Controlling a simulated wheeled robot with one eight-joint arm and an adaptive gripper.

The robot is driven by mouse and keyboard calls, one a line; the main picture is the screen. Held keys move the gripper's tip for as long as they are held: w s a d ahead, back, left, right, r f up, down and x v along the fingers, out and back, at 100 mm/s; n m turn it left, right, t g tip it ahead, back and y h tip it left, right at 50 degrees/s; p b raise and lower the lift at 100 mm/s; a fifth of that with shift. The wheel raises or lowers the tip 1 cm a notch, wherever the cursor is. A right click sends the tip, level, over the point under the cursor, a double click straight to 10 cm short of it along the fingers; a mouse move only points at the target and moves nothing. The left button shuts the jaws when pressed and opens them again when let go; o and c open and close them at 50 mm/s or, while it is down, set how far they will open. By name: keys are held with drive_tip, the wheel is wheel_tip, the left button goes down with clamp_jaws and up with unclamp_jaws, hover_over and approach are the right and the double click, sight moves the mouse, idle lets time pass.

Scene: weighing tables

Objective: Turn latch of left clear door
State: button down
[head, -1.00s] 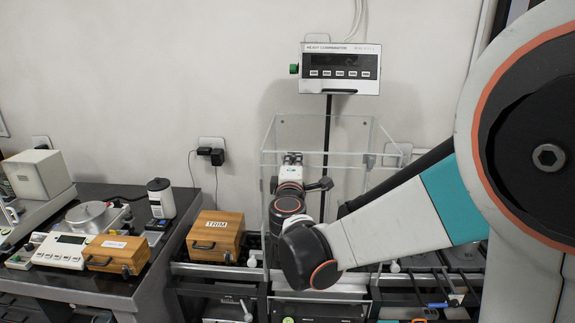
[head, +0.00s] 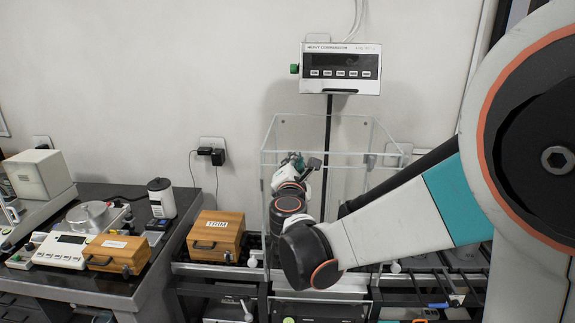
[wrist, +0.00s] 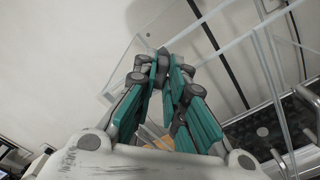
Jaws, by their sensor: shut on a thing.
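The clear-walled box (head: 264,160) stands under the display in the head view, with clear doors at its sides. My gripper (wrist: 162,70) has its teal fingers drawn together at the tips in the wrist view, closed on a small dark piece, the left door's latch (wrist: 162,52). Most of the latch is hidden by the fingertips, so its exact angle cannot be told. In the head view, my wrist and gripper show at the box's left side, and the fingertips are not clear there.
A display unit (head: 340,68) stands on a pole behind the box. A wooden TRIM box (head: 215,237) sits left of it. A dark table (head: 120,287) with instruments is further left. Clear panels (wrist: 262,75) lie close to the right of my gripper.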

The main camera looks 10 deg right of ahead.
drive_tip(key=shift+f+n, duration=0.1)
drive_tip(key=shift+n, duration=4.8)
drive_tip(key=c, duration=1.6)
unclamp_jaws()
drive_tip(key=shift+c, duration=0.2)
drive_tip(key=shift+s, duration=0.1)
drive_tip(key=v, duration=0.7)
drive_tip(key=shift+s, duration=0.2)
